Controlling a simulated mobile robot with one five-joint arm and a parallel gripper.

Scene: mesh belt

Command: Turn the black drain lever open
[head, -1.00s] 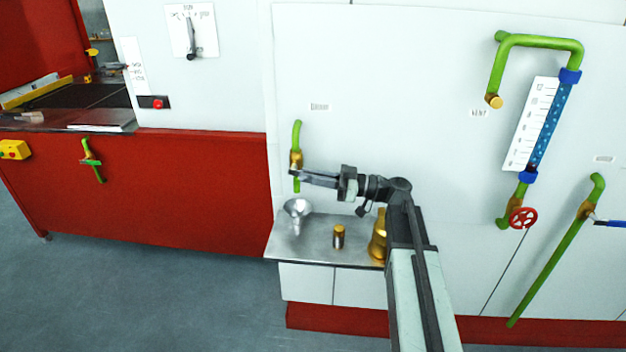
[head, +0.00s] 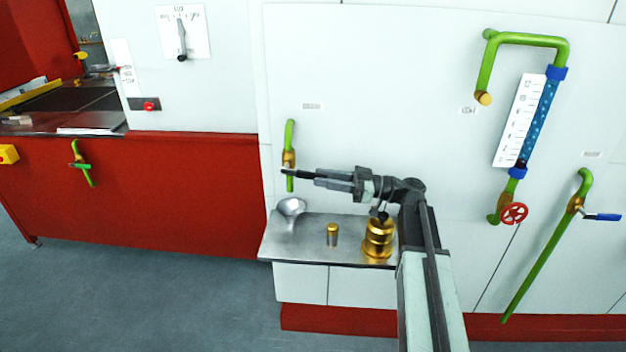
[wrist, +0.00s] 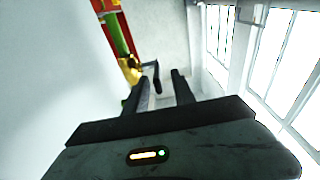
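The black drain lever (head: 298,174) is on the brass valve (head: 289,158) of the short green pipe (head: 290,132), at the left end of the white panel. It points right, roughly level, towards my gripper (head: 318,178). In the wrist view the lever (wrist: 156,77) reaches out from the brass valve (wrist: 130,68), and its end shows between the two dark fingers of my gripper (wrist: 158,80). The fingers are apart, with gaps beside the lever. I cannot tell how deep the lever's end lies between them.
A steel shelf (head: 312,240) below holds a metal funnel (head: 291,207), a small brass cylinder (head: 332,235) and a larger brass vessel (head: 378,240). A red wheel valve (head: 514,213) and a blue-lever valve (head: 600,216) are to the right. The floor at left is clear.

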